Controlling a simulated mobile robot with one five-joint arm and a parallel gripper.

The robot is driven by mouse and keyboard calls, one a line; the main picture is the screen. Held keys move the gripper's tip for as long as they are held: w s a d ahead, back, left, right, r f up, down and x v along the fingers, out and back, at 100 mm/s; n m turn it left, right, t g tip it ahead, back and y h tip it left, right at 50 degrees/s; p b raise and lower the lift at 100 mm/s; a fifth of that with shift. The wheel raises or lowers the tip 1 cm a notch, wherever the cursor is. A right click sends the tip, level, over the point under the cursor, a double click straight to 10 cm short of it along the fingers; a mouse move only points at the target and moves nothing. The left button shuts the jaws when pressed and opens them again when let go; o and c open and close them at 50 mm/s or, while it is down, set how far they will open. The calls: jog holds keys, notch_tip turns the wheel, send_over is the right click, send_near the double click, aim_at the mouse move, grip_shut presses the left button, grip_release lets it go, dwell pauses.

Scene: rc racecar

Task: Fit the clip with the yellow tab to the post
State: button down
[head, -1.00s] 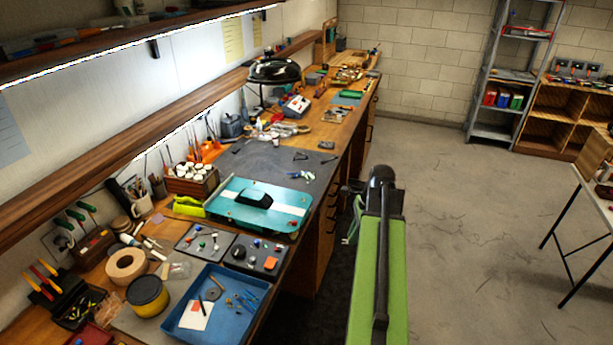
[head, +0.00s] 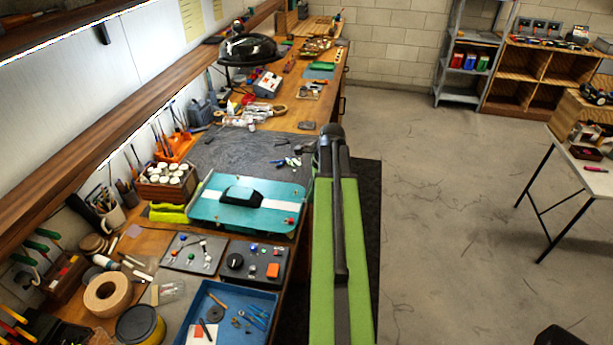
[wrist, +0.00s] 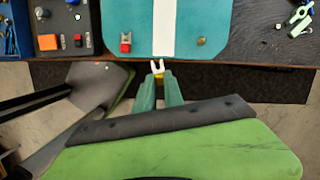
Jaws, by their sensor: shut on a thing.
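The clip with the yellow tab (wrist: 157,66) is a small white fork, held between the green fingertips of my gripper (wrist: 160,82) in the wrist view. It shows just short of the near edge of the teal car body (wrist: 178,20), which has a white stripe. A brass-coloured post (wrist: 201,41) stands near that edge, right of the stripe and of my gripper. A red-tabbed clip (wrist: 126,46) sits near the edge on the left. In the head view the car body (head: 215,204) lies on the bench, and my arm hides my gripper.
Two dark parts trays (head: 175,262) and a blue tray (head: 263,298) lie nearer on the bench. A grey mat (head: 225,150) with small tools lies beyond the car. The floor (head: 430,230) to the right is clear up to a white-topped table (head: 575,155).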

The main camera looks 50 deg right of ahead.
aim_at(299, 194)
jog(key=w+d+r+m, duration=0.1)
jog(key=w+d+m, duration=0.1)
jog(key=w+d, duration=0.2)
jog(key=shift+w+d+m+h+p, duration=0.3)
jog(key=shift+w+m+p, duration=0.1)
jog(key=shift+w, duration=0.6)
jog(key=shift+a+r, duration=0.1)
jog(key=shift+r, duration=0.05)
jog(key=b+x, duration=0.6)
jog(key=shift+s+d, duration=0.35)
jog(key=shift+s, duration=0.05)
jog(key=shift+w+a, duration=0.5)
jog(key=shift+w, duration=0.3)
